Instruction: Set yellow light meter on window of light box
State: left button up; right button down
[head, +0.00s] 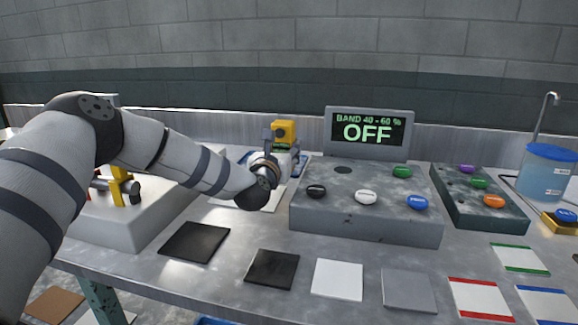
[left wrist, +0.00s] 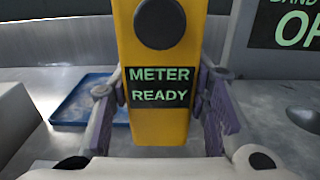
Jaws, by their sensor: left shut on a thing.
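The yellow light meter (head: 284,131) is upright in my left gripper (head: 282,152), behind the left rear corner of the grey light box (head: 368,226). In the left wrist view the meter (left wrist: 165,72) reads "METER READY" and the gripper fingers (left wrist: 166,105) close on both its sides. A flat dark round spot (head: 342,170), which looks like the window, lies on the box top to the right of the meter; nothing covers it. The display (head: 367,132) at the box's back reads "BAND 40 - 60 %" and "OFF". My right gripper is out of view.
Black, white, blue and green knobs stand on the box top. A blue tray (left wrist: 82,102) lies behind the meter. A darker block with coloured knobs (head: 480,210) is at the right, near a blue-lidded container (head: 548,172). Several flat squares line the table front.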

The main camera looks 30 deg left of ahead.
pick_arm(q)
jog(key=shift+w+a+f, duration=0.1)
jog(key=shift+w+f, duration=0.05)
jog(key=shift+f, duration=0.65)
jog(key=shift+w+f, duration=0.1)
jog(key=shift+f, duration=0.65)
jog(key=shift+f, duration=0.1)
jog(key=shift+f, duration=0.2)
jog(key=o, duration=1.2)
jog(key=shift+c, duration=0.2)
jog(key=shift+o, duration=0.6)
jog(key=shift+r, duration=0.1)
